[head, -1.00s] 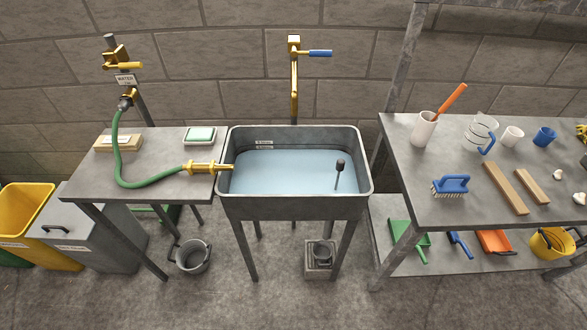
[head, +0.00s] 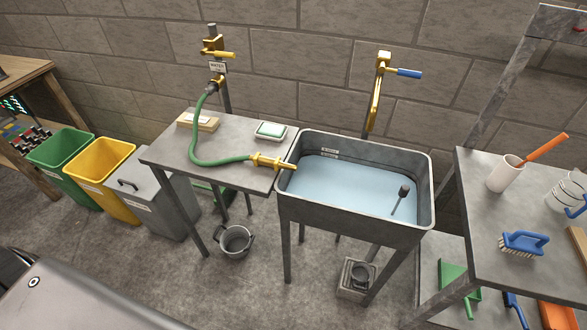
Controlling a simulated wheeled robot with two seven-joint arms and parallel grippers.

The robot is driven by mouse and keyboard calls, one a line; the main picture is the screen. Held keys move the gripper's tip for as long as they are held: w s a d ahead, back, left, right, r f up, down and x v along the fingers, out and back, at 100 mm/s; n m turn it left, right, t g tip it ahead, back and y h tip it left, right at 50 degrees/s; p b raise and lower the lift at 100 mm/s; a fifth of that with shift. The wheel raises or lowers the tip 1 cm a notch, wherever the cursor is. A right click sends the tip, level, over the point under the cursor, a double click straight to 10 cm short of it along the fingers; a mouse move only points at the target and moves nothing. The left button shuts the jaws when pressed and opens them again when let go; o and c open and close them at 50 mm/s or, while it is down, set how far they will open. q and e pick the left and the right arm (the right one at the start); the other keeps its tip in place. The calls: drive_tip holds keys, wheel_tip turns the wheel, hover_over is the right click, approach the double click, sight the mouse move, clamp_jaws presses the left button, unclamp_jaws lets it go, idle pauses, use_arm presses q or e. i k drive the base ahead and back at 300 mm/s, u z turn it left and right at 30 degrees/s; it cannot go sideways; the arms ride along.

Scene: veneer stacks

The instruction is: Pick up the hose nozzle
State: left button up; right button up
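The brass hose nozzle (head: 272,162) lies at the right edge of the grey side table (head: 222,185), its tip reaching over the sink's left rim. It is joined to a green hose (head: 197,143) that curves across the table up to the wall tap (head: 213,48) marked "WATER". Neither of my grippers shows in the head view.
The sink (head: 350,222) holds water and a dark-headed stick (head: 401,195). A soap dish (head: 270,131) and a wooden brush (head: 199,122) lie on the side table. Bins (head: 101,172) stand left, a bucket (head: 235,242) below. A shelf table (head: 490,200) stands right.

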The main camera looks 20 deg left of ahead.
sight(277, 164)
drive_tip(key=k, duration=0.5)
drive_tip(key=z, duration=2)
drive_tip(key=i, duration=1.6)
drive_tip(key=u, duration=2.6)
